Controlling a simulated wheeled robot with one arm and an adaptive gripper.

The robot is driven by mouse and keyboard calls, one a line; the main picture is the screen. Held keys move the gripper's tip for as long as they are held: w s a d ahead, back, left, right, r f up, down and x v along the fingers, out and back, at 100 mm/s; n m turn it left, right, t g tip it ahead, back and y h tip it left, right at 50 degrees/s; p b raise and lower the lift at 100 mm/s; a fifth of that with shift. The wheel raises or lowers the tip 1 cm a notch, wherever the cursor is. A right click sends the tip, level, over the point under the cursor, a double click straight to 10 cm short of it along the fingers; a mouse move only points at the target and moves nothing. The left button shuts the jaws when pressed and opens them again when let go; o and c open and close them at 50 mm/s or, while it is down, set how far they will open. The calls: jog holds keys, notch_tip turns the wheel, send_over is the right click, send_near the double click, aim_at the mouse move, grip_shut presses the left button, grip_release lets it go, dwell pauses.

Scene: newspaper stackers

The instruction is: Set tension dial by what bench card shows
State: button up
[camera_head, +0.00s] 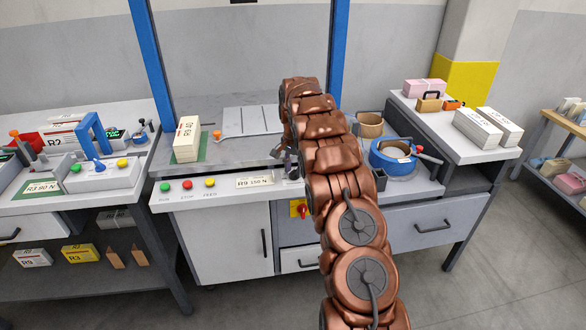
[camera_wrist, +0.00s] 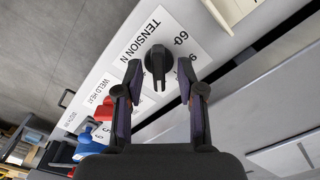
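The black tension dial (camera_wrist: 157,63) is on a white label panel (camera_wrist: 128,62) reading "TENSION N", with 60 and part of another number visible beside it. My gripper (camera_wrist: 159,76) has its two fingers apart on either side of the dial, with gaps visible, so it is open and not gripping. The dial's exact setting cannot be told. In the head view, a bench card (camera_head: 254,182) on the centre bench's front reads "R9 150 N". My copper arm hides the dial and most of the gripper there.
Green, red and yellow buttons (camera_head: 187,184) line the front left of the centre bench. Another card (camera_head: 42,190) on the left bench reads "R3 80 N".

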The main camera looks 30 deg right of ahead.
grip_shut()
jog(key=shift+a, duration=0.15)
